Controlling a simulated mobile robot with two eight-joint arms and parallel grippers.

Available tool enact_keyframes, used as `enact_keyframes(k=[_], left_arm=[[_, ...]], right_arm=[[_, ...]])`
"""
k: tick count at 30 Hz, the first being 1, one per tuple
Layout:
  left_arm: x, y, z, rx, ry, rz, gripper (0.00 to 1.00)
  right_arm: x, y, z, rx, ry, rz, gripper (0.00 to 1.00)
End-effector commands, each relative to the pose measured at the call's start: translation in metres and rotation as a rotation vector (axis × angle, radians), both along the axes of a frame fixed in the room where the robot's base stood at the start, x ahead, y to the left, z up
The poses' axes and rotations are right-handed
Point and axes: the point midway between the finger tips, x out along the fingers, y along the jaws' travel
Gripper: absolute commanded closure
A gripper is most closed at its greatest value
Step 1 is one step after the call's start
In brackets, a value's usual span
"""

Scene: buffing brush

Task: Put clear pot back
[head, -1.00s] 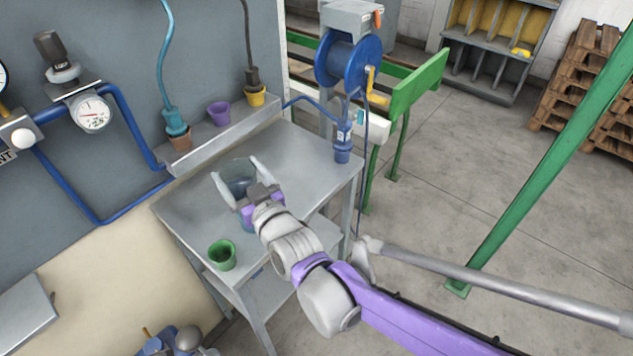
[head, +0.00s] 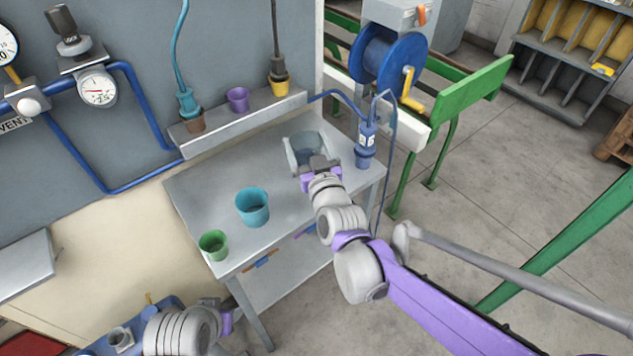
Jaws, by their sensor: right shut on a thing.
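The clear pot (head: 308,147) is see-through and upright. My right gripper (head: 309,152) is shut around its sides, over the back right part of the grey metal table (head: 215,188). I cannot tell whether its base touches the table. A teal pot (head: 252,208) stands at the middle front of the table. A green pot (head: 213,245) stands at the front left corner. My left arm shows at the bottom edge, with a purple part (head: 227,319) at its end; its fingers are not clear.
A raised ledge (head: 240,124) behind the table holds brown, purple (head: 237,99) and yellow pots (head: 279,85). A blue hose fitting (head: 366,148) stands close right of the clear pot. A blue reel (head: 390,62) and green rails lie beyond. The table's left part is clear.

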Motion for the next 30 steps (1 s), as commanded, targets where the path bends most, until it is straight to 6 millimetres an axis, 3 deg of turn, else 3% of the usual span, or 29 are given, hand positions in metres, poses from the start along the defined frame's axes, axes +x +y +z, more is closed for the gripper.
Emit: enact_keyframes(k=[6,18,30], left_arm=[[-0.001,0.0,-0.009,0.0,0.003,0.0,0.5],[-0.002,0.0,-0.018,0.0,0.006,0.0,0.5],[-0.003,0.0,-0.021,0.0,0.007,0.0,0.5]], right_arm=[[0.0,0.0,-0.043,0.0,0.0,-0.001,0.72],[0.0,0.0,-0.09,-0.001,0.0,-0.001,0.72],[0.0,0.0,-0.096,0.0,0.0,0.0,0.72]])
